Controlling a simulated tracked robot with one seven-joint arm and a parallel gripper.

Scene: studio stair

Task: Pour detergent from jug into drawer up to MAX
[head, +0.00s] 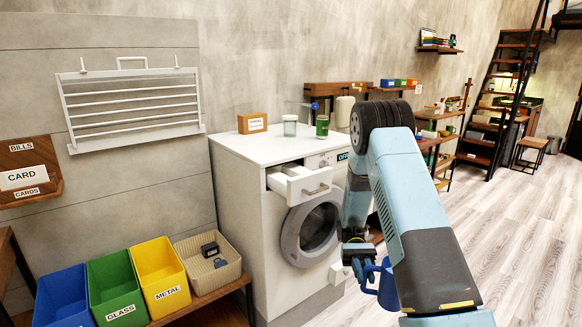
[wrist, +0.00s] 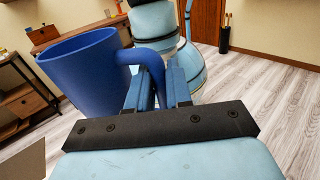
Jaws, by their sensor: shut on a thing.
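The blue jug (head: 387,287) is in front of the washing machine's right side in the head view, partly hidden behind my arm. It also shows large at the left in the wrist view (wrist: 78,75), looking roughly upright with its rim up. My gripper (head: 368,270) is shut on the jug's handle; in the wrist view the fingers (wrist: 160,85) close around the handle's lower part. The detergent drawer (head: 300,184) is pulled out at the top left of the white washing machine (head: 240,205). The contents of jug and drawer and any MAX mark cannot be made out.
On the machine top stand a labelled box (head: 252,123), a pale cup (head: 290,125) and a green cup (head: 322,127). Blue, green and yellow bins (head: 160,275) and a beige basket (head: 215,278) sit at lower left. Wooden floor (head: 510,230) lies open to the right.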

